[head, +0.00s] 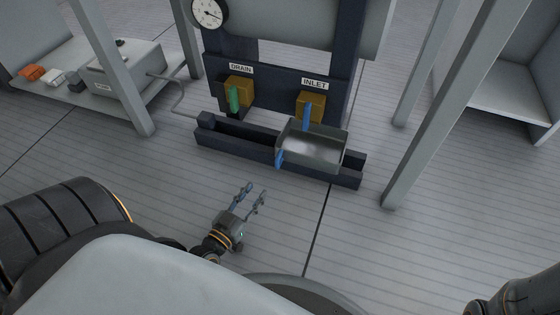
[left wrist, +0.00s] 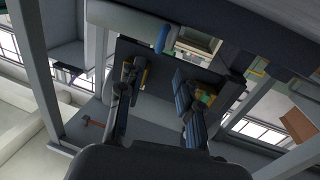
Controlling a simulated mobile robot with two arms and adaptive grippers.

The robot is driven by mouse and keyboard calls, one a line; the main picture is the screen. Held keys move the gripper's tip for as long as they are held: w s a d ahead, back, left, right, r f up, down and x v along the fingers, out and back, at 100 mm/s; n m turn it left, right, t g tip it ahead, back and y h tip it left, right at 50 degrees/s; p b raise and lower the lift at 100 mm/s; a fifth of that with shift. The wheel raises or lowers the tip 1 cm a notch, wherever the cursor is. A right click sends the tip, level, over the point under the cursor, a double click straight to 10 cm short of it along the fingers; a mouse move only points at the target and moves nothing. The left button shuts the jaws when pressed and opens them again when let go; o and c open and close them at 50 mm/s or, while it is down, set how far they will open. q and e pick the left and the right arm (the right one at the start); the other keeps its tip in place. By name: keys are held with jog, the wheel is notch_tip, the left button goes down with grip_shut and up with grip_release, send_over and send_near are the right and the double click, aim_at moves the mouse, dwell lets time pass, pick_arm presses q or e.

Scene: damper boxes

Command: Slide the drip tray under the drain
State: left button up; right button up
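The grey metal drip tray (head: 325,155) rests on the dark rail base (head: 230,148), at its right part below the INLET valve (head: 311,106) with its blue lever. A blue handle (head: 280,158) is at the tray's front left corner. The DRAIN valve (head: 239,92), with a green lever, is to the left, and the rail below it is clear of the tray. My left gripper (head: 255,191) is open and empty over the floor, in front of the rail and apart from the tray. Its spread fingers also show in the left wrist view (left wrist: 156,78). My right gripper is out of view.
A small dark block (head: 206,120) with a hose sits at the rail's left end. A low shelf (head: 70,92) at left holds a grey box and small blocks. Grey posts (head: 122,70) stand left and right (head: 440,115). The floor before the rail is free.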

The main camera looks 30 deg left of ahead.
aim_at(276, 165)
pick_arm(q)
jog(key=w+b, duration=0.2)
jog(key=w, duration=0.2)
jog(key=w+b, duration=0.2)
jog(key=w, duration=0.2)
jog(key=w+b, duration=0.2)
jog(key=w, duration=0.2)
jog(key=shift+a+f, duration=0.1)
jog(key=shift+a, duration=0.15)
jog(key=shift+w+b, duration=0.3)
jog(key=shift+w, duration=0.25)
grip_shut()
